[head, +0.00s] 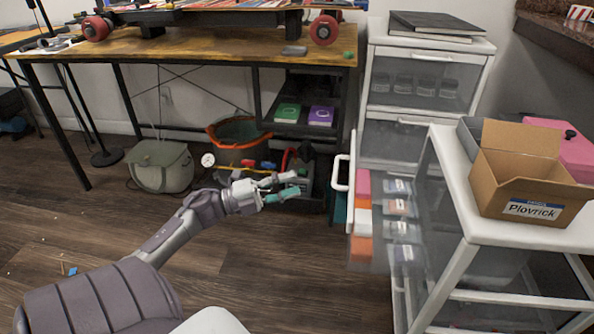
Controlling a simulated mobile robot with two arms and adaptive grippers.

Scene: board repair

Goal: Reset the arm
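My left arm reaches in from the lower left. Its gripper (296,184) is in mid-air in front of the desk, to the left of the pulled-out drawer. Its two fingers are spread apart, with teal on the lower one, and I see nothing held between them. My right gripper is not in view.
A cardboard box (530,171) stands on a white cart at right. A wooden desk (190,46) with a skateboard stands behind. Floor (290,265) below the gripper is clear.

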